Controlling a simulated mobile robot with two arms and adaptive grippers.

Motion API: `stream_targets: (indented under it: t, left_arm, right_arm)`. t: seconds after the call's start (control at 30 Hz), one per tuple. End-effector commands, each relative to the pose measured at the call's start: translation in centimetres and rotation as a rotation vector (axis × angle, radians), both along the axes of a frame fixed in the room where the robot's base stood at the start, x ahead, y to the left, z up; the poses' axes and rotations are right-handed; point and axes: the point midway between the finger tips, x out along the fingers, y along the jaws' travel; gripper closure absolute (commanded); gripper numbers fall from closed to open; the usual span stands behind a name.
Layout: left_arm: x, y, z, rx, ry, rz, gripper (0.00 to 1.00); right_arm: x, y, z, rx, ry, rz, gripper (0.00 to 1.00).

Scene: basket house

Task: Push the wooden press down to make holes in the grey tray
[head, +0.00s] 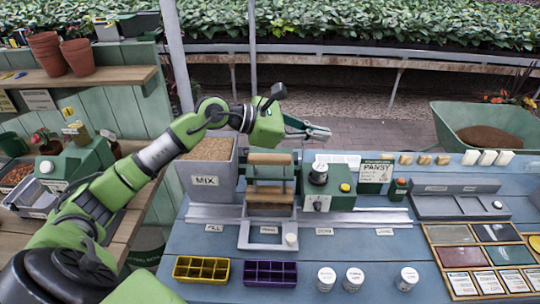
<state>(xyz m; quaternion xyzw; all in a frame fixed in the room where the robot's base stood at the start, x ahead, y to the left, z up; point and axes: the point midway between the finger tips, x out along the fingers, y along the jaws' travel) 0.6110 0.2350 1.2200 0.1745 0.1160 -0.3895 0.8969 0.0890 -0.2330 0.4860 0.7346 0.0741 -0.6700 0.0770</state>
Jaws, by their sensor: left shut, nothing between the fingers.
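The wooden press (270,186) stands on the metal rail near the middle of the blue bench, with pale wooden bars between upright side pieces. A grey frame-like tray (268,235) sits at the foot of the press; I cannot tell whether it has holes. My left gripper (322,132) reaches in from the left and hangs above and behind the press, pointing right. Its fingers are shut and empty, and it appears apart from the press. My right gripper is not in view.
A grey MIX hopper (206,182) stands left of the press and a green dial unit (325,188) stands right. Yellow (201,269) and purple (270,273) cell trays and several white jars line the front. A seed-packet rack (485,262) is at the right.

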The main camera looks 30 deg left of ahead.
Motion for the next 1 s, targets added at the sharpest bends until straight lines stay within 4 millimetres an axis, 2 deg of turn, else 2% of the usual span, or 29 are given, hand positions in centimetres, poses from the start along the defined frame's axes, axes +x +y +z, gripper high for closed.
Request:
stream_targets:
  t: [0.03, 0.2, 0.3, 0.4, 0.57, 1.0]
  left_arm:
    - [0.3, 2.5, -0.1, 0.129, -0.003, 0.009, 1.0]
    - [0.2, 9.2, -1.0, 0.431, 0.035, 0.04, 1.0]
    - [0.0, 12.0, -1.0, 0.53, 0.057, 0.058, 1.0]
    - [-0.2, 13.5, -0.9, 0.586, 0.073, 0.068, 1.0]
    - [-0.4, 14.5, -0.9, 0.617, 0.083, 0.075, 1.0]
    - [-0.4, 14.3, -1.4, 0.613, 0.084, 0.074, 1.0]
  right_arm:
    - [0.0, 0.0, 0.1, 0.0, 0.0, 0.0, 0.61]
    - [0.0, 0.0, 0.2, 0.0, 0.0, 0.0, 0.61]
    - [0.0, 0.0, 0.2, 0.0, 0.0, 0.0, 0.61]
    - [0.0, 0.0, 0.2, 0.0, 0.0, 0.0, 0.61]
    - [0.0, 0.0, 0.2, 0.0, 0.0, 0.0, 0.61]
    - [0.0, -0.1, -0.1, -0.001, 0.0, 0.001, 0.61]
